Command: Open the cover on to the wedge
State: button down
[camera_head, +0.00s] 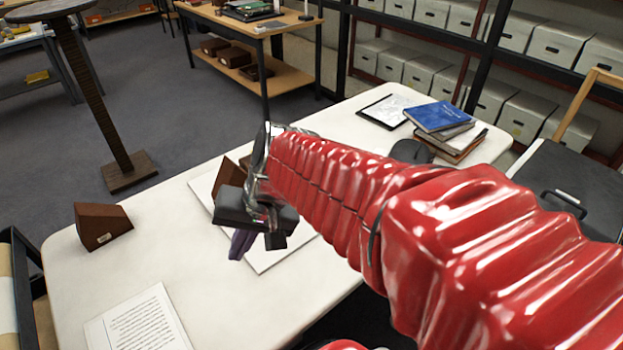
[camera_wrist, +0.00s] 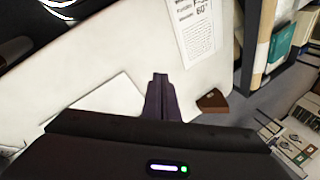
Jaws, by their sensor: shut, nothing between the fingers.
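My gripper (camera_head: 237,254) hangs over the front part of a white board (camera_head: 276,257) on the table, its dark fingers shut and empty. In the wrist view the fingers (camera_wrist: 160,78) are pressed together over pale surface. A brown wedge (camera_head: 103,226) stands alone on the table, left of the board. It also shows in the wrist view (camera_wrist: 212,101), right of the fingers. Another brown wedge-like piece (camera_head: 229,178) shows on the board behind my gripper. My gripper and arm hide much of the board, and I cannot make out a cover there.
A printed sheet (camera_head: 140,322) lies at the table's front left. A stack of books (camera_head: 446,121) and a framed sheet (camera_head: 388,110) lie at the far right end. A brown post (camera_head: 100,95) stands beyond the table. The table between wedge and board is clear.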

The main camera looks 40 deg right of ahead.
jog(key=w+d+f+m+t+y, duration=0.2)
jog(key=w+d+f+m+t, duration=0.15)
jog(key=w+d+m, duration=0.4)
jog(key=w+d+f+m+t+y, duration=0.2)
jog(key=w+d+f+m, duration=0.35)
jog(key=d+m, duration=0.25)
jog(key=d+f+m+t+h, duration=0.1)
jog(key=d+f+m, duration=0.3)
jog(key=d, duration=0.4)
jog(key=s+d+f+m+t+h, duration=0.1)
jog(key=d+f+m+t+h, duration=0.1)
jog(key=d, duration=0.6)
jog(key=s+d+f+m+t+h, duration=0.1)
jog(key=d+f+m+t+h, duration=0.1)
jog(key=d+f+m+h, duration=0.2)
jog(key=shift+s+d+f+m, duration=0.1)
jog(key=shift+d+f+m, duration=0.2)
jog(key=shift+d+m, duration=0.4)
jog(key=shift+d+f+m, duration=0.35)
jog(key=shift+d+m, duration=0.25)
jog(key=shift+d, duration=0.15)
jog(key=shift+s+d+f+m, duration=0.1)
jog(key=shift+d+f+m, duration=0.2)
jog(key=shift+d+m, duration=0.4)
jog(key=shift+w, duration=0.15)
jog(key=x, duration=1)
jog(key=shift+r, duration=0.1)
